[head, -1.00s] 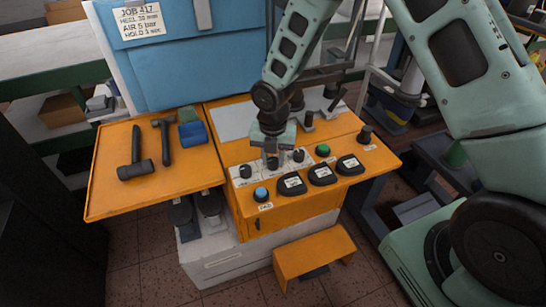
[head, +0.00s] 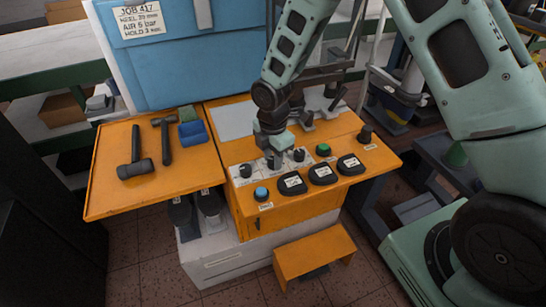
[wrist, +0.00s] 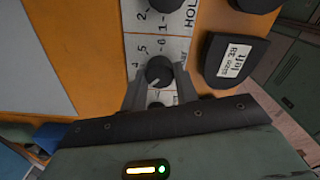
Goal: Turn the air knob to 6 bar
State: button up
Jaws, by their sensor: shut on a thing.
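The air knob (wrist: 159,71) is a dark round knob, the middle one of the three on a white scale plate (wrist: 172,48) with digits 4, 5 and 6 legible around it. My gripper (wrist: 160,84) is shut on this knob, one finger on each side. A small pale mark shows on the knob, but its exact reading is unclear. In the head view my gripper (head: 273,160) comes down over the middle knob and mostly hides it. The left knob (head: 245,171) and right knob (head: 299,155) stand free on either side.
Black labelled pads (head: 292,183), a blue button (head: 261,193) and a green button (head: 323,150) lie close by on the orange panel (head: 225,199). Hammers (head: 135,160) lie on the left shelf.

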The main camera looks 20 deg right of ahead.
jog(key=m+b, duration=0.1)
jog(key=m, duration=1.4)
jog(key=shift+m, duration=0.3)
jog(key=m, duration=0.6)
jog(key=m+p, duration=0.1)
jog(key=m, duration=0.4)
jog(key=shift+m, duration=0.5)
jog(key=o, duration=1)
